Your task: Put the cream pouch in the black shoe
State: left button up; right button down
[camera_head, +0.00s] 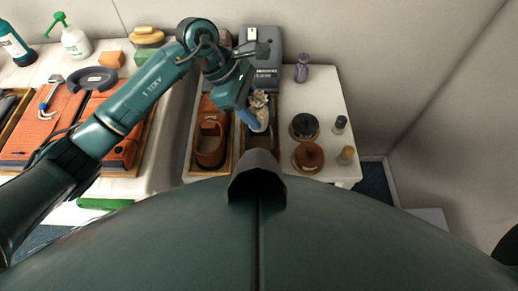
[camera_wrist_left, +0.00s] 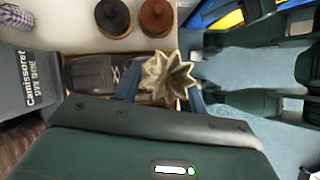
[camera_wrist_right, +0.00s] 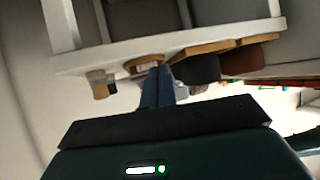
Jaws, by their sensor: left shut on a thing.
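The cream pouch (camera_head: 259,98), pale and star-shaped at its gathered top, is held in my left gripper (camera_head: 257,119). In the left wrist view the pouch (camera_wrist_left: 168,76) sits between the blue fingers, above a wooden tray. The black shoe (camera_wrist_left: 88,72) lies in that tray beside the pouch, its laces showing. In the head view the shoe (camera_head: 262,143) is dark and partly hidden by the gripper and my body. Whether the pouch touches the shoe cannot be told. My right gripper (camera_wrist_right: 157,88) is shut and empty, low by the table edge.
A brown shoe (camera_head: 210,145) stands in the neighbouring tray. A grey box (camera_head: 262,65) is behind the trays. Black (camera_head: 304,126) and brown (camera_head: 308,156) round lidded items stand to the right, near small bottles. A purple pouch (camera_head: 302,72) stands at the back right.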

pick_arm(q)
jog(key=shift+w+d+f+n, duration=0.1)
jog(key=shift+d+f+n, duration=0.05)
jog(key=shift+f+n, duration=0.2)
notch_tip(320, 180, down, 5)
jog(key=shift+f+p, duration=0.15)
jog(key=shift+p, duration=0.2)
jog(key=shift+f, duration=2.05)
pick_arm(e)
jog(key=shift+d, duration=0.15)
pick_arm(q)
jog(key=shift+f, duration=0.1)
pick_arm(e)
jog(key=shift+f, duration=0.15)
